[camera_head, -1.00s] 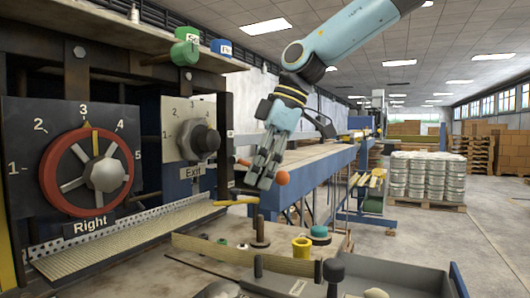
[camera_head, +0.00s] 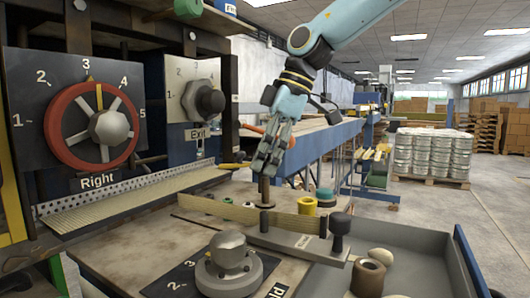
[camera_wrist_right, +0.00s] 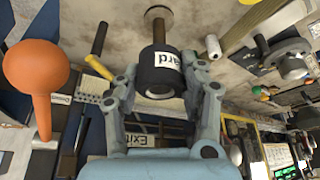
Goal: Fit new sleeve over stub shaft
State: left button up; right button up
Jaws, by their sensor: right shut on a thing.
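In the right wrist view, my right gripper (camera_wrist_right: 160,76) is shut on a black sleeve (camera_wrist_right: 158,60) with a white label ending in "ard". The sleeve's open end faces the camera. The brown stub shaft (camera_wrist_right: 157,30) with its round base shows beyond it, in line with the sleeve. I cannot tell whether the sleeve is around the shaft tip or just short of it. In the head view, my right gripper (camera_head: 266,165) is directly above the upright stub shaft (camera_head: 264,188), and its fingers hide the sleeve. My left gripper is not in view.
A yellow spool (camera_head: 307,206) and a teal roll (camera_head: 325,196) stand right of the shaft. A grey bar with a black knob (camera_head: 339,224) lies in front. A brown hollow roll (camera_head: 368,277) sits in the grey tray (camera_head: 425,265). An orange knob (camera_wrist_right: 36,75) is beside the gripper.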

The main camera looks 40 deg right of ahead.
jog(key=shift+f+b, duration=0.3)
jog(key=shift+f, duration=0.5)
jog(key=shift+f+b, duration=0.8)
jog(key=o, duration=1.3)
jog(key=shift+r, duration=0.1)
jog(key=v, duration=1.2)
